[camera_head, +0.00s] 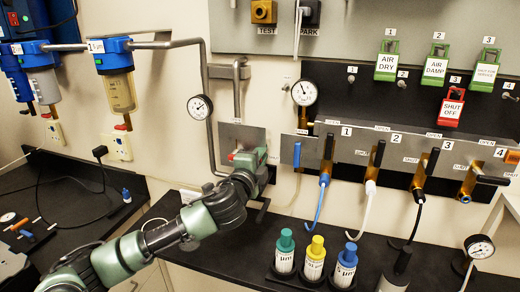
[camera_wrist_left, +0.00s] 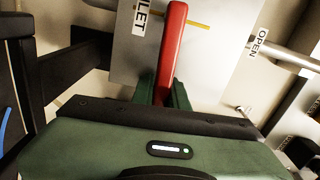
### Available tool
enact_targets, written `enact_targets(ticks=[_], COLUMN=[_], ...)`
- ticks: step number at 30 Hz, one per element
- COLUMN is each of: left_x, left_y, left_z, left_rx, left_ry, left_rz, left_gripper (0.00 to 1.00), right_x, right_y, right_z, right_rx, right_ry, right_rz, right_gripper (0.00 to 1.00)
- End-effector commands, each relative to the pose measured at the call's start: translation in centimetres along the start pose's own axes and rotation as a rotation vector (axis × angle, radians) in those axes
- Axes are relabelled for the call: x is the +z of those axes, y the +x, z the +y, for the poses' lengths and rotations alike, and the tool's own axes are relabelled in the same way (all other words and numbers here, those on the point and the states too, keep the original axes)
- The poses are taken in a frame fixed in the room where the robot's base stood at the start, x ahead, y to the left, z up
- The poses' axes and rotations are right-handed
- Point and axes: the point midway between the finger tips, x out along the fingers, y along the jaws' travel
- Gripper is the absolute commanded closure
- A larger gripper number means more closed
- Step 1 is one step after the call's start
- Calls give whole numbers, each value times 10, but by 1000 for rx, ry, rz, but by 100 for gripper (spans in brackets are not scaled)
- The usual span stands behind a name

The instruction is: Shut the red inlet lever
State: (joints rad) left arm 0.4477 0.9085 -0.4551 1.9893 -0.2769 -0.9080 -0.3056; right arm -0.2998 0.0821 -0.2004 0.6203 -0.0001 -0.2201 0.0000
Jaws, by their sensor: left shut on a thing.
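The red inlet lever (camera_wrist_left: 172,45) shows in the left wrist view as a long red bar in front of a light metal plate (camera_wrist_left: 215,60) with a label ending in "LET". Its lower end runs between the green fingers of my left gripper (camera_wrist_left: 165,95), which is shut on it. In the head view my left gripper (camera_head: 249,160) is at the small wall plate (camera_head: 240,132) below a bent pipe. Only a small red bit of the lever (camera_head: 232,156) shows there; the gripper hides the rest. My right gripper is in neither view.
A blue-handled valve (camera_head: 298,155) and a row of numbered valves stand to the right. A round gauge (camera_head: 200,107) is up left of the gripper. Bottles with green (camera_head: 285,240), yellow and blue caps stand on the black bench below. An "OPEN" label (camera_wrist_left: 260,42) shows in the wrist view.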

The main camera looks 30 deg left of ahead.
Motion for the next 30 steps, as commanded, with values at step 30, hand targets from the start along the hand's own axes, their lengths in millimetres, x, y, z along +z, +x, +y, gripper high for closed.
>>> enact_targets(ticks=[30], left_x=[1], left_y=[0], left_z=[7], left_rx=[0], left_ry=[96], left_rz=[-2], left_gripper=[64], right_x=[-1], right_y=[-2], right_z=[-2], right_rx=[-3], right_ry=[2], right_rz=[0], right_gripper=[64])
